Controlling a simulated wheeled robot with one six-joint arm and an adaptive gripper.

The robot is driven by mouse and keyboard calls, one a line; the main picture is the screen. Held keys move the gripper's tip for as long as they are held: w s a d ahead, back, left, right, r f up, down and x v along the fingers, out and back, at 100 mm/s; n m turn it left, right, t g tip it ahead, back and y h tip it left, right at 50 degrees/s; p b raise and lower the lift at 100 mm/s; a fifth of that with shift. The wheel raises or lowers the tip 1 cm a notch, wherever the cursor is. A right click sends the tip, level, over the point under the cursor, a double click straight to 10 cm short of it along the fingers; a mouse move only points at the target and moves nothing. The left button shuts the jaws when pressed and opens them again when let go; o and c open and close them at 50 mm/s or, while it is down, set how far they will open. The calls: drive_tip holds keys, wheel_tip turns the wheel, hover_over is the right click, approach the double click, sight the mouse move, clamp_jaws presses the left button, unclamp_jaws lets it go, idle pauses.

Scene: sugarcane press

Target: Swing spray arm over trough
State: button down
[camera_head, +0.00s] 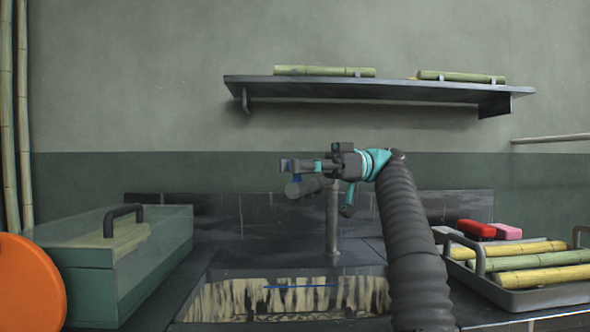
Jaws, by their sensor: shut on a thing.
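The spray arm (306,187) is a grey pipe with a thick round end. It sits at the top of an upright metal post (333,228) behind the trough. It points left and toward me, above the back part of the trough. The trough (210,275) is a dark sunken basin at bottom centre with pale, streaked inner walls. My gripper (296,166) reaches left at the top of the post, just over the spray arm. It is shut on the spray arm; the exact contact is small and partly hidden by the gripper. My arm hides the trough's right side.
A green bin (90,285) with a dark handle stands left, an orange round thing (30,285) before it. A tray (530,295) of cane stands right, with red (476,229) and pink (507,232) blocks behind. A wall shelf (380,90) holds cane above.

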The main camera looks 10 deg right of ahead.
drive_tip(key=shift+f, duration=0.25)
drive_tip(key=c, duration=0.7)
unclamp_jaws()
drive_tip(key=shift+a+r, duration=0.1)
